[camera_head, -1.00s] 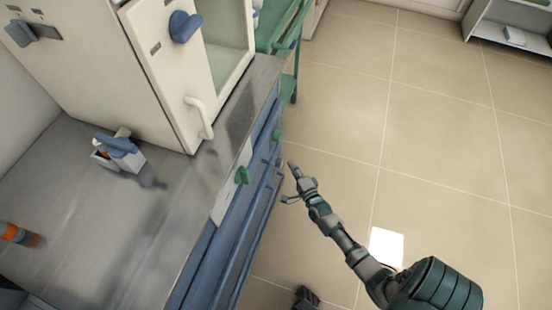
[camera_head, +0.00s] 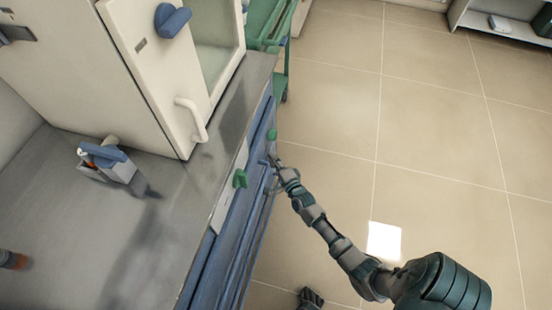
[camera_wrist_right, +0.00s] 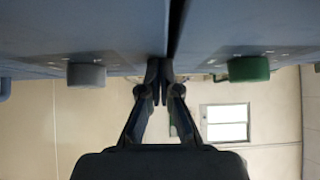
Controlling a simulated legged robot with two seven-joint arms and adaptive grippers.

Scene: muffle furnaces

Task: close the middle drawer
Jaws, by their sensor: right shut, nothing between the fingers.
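The blue drawer cabinet (camera_head: 232,240) runs under the metal counter, with several drawer fronts seen steeply from above. One lower front juts out past the counter edge; I cannot tell surely which is the middle drawer or how far it is open. My right gripper (camera_head: 272,162) is shut and empty, its tips at the drawer fronts just below a green knob (camera_head: 271,134). In the right wrist view the shut fingertips (camera_wrist_right: 164,76) are at a dark gap between two blue fronts, between a grey knob (camera_wrist_right: 87,75) and a green knob (camera_wrist_right: 248,69). Contact is unclear.
A white furnace (camera_head: 150,80) with a handle stands on the metal counter (camera_head: 100,250). A small box of tools (camera_head: 108,165) sits near it. A green cart (camera_head: 270,25) stands beyond the counter. The tiled floor at right is clear.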

